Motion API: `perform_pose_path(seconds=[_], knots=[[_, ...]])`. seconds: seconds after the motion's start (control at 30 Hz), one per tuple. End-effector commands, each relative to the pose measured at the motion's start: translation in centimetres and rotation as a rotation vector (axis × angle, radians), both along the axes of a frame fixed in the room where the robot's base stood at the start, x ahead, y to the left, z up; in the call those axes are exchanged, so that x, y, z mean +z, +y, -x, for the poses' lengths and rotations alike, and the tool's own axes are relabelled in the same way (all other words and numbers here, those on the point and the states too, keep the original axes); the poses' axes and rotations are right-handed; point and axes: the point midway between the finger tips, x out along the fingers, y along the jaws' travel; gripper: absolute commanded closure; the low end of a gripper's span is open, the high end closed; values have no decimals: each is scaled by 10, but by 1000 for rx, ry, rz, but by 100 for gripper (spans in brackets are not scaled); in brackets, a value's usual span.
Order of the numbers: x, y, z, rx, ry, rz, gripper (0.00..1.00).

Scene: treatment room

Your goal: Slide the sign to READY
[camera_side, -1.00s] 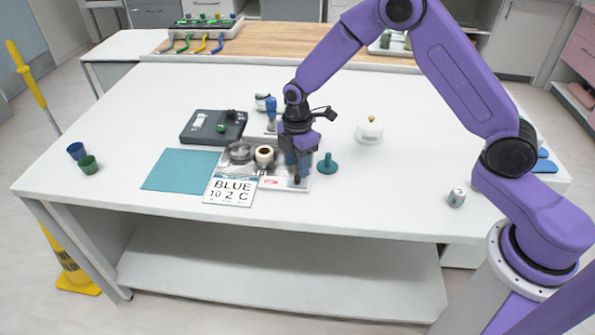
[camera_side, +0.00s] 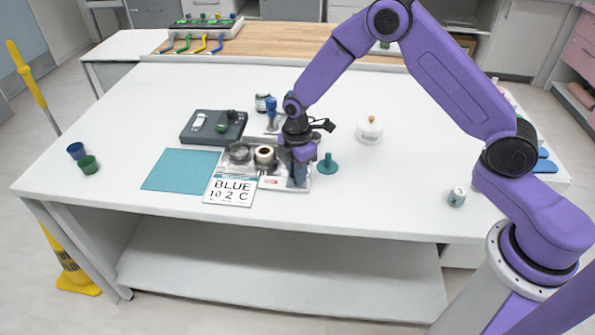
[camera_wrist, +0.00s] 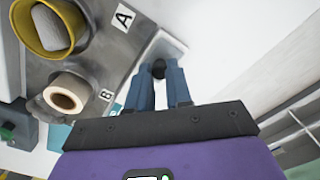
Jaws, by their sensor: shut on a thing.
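My gripper (camera_side: 298,180) is over the right end of the grey metal tray-like panel (camera_side: 305,187) on the white table. In the wrist view, the two blue-grey fingers of my gripper (camera_wrist: 166,75) point away and are closed about a small dark knob (camera_wrist: 159,68) at the panel's edge. A small plate with a red mark (camera_side: 271,182) is at the panel's front, left of the fingers; its lettering is too small to read. I cannot make out the word READY. The fingers hide part of the panel's right side.
A green peg stand (camera_side: 327,163) stands close right. Table right is mostly clear.

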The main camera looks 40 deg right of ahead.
Motion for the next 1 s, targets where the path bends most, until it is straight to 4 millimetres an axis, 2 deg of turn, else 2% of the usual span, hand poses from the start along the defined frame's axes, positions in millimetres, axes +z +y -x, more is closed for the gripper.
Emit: perform_pose_path(seconds=[0.43, 0.87, 0.9, 0.97, 1.0], knots=[[0, 42, -43, 1, -4, -2, 100], [1, 47, -48, -1, -2, -1, 100], [1, 47, -48, -1, -2, -1, 77], [1, 47, -48, -1, -2, -1, 58], [1, 47, -48, -1, -2, -1, 55]])
